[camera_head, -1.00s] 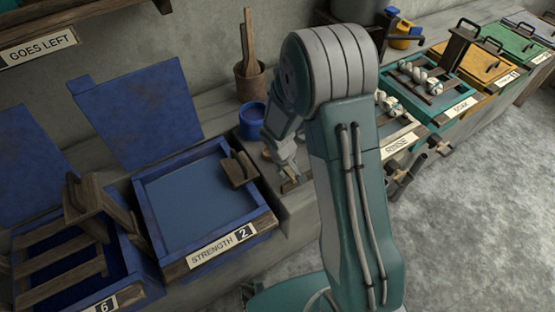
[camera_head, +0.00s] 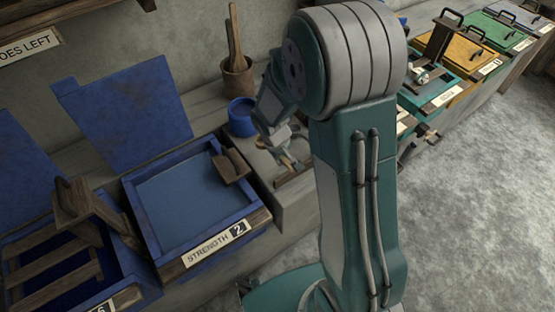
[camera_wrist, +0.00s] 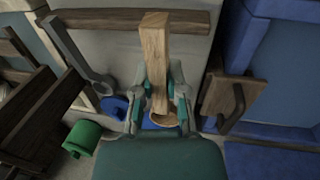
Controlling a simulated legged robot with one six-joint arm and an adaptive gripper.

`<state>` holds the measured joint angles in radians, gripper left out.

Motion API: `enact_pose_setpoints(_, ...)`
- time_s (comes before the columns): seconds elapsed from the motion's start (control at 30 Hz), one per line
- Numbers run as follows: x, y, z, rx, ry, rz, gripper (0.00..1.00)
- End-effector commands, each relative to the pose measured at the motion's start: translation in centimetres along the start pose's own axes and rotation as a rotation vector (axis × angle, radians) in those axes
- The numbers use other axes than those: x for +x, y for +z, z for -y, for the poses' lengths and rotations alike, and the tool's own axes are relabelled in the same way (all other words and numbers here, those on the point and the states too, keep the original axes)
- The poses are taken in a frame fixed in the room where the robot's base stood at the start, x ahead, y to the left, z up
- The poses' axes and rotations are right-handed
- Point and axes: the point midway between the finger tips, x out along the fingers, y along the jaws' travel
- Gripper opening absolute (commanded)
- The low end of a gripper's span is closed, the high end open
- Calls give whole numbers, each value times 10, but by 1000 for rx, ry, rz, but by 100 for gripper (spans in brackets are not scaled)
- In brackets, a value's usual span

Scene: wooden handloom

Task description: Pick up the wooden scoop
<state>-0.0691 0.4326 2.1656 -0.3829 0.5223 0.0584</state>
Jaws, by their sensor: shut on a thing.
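The wooden scoop (camera_wrist: 156,55) shows in the wrist view with its pale, square handle upright in the picture and its small round bowl (camera_wrist: 164,120) lower down. My gripper (camera_wrist: 160,95) is shut on the handle, one finger on each side. In the head view, my gripper (camera_head: 288,152) is low by the grey ledge, between the blue vat and my upper arm. The scoop is mostly hidden there. I cannot tell whether it is clear of the ledge.
The blue vat marked STRENGTH 2 (camera_head: 180,205) stands left of my gripper. A blue pot (camera_head: 241,117) and a brown pot with sticks (camera_head: 236,78) stand behind. A dark wooden bar (camera_wrist: 110,19) lies across the ledge. Lidded vats (camera_head: 470,62) line the right.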

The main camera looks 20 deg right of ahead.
Motion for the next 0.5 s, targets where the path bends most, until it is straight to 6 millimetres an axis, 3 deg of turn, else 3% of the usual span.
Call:
enact_pose_setpoints(0.2, -32, 26, -6, 3, 1, -4, 0)
enact_pose_setpoints(0.5, -54, 78, -9, 2, 1, -2, 0)
